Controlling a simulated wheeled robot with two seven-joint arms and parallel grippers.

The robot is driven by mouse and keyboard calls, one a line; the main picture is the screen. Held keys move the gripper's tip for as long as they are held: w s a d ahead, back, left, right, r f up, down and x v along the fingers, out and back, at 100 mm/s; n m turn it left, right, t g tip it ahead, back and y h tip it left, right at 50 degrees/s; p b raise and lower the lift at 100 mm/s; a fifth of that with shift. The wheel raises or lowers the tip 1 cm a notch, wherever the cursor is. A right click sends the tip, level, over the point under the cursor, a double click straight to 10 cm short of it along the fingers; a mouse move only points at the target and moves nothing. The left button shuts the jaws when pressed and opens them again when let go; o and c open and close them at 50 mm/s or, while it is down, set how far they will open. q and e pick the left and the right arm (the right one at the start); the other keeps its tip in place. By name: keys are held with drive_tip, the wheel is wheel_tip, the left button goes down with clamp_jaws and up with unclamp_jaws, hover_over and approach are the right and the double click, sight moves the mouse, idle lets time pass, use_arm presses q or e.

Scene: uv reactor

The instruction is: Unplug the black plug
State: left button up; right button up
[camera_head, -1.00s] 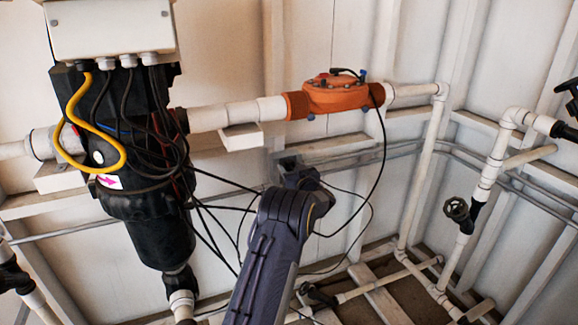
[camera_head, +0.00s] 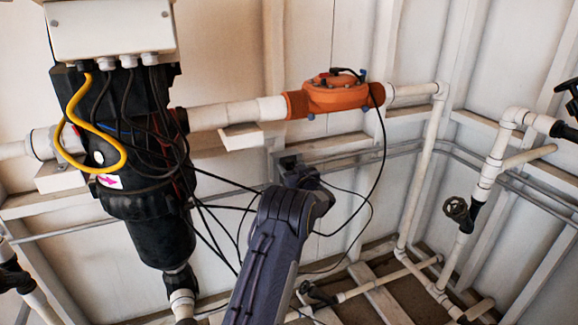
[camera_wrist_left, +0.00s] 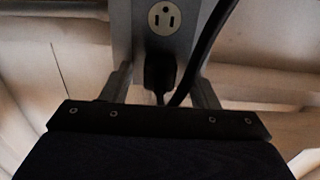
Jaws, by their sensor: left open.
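The black plug (camera_wrist_left: 157,74) sits in the lower socket of a grey outlet box (camera_wrist_left: 122,30) in the left wrist view. A black cable rises past its right side. My left gripper (camera_wrist_left: 163,82) is open, with one finger on each side of the plug. I cannot tell whether either finger touches it. In the head view my left arm reaches up to the outlet box (camera_head: 288,161) on the wall. There the arm hides the plug and the fingers. My right gripper is not in view.
The upper socket (camera_wrist_left: 164,18) is empty. Several loose black cables hang left of my arm from the black reactor unit (camera_head: 160,235). An orange flow meter (camera_head: 340,96) sits on the white pipe above.

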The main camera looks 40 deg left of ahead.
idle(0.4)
use_arm(q)
clamp_jaws()
drive_tip(key=shift+d, duration=0.1)
drive_tip(key=shift+v, duration=2.9)
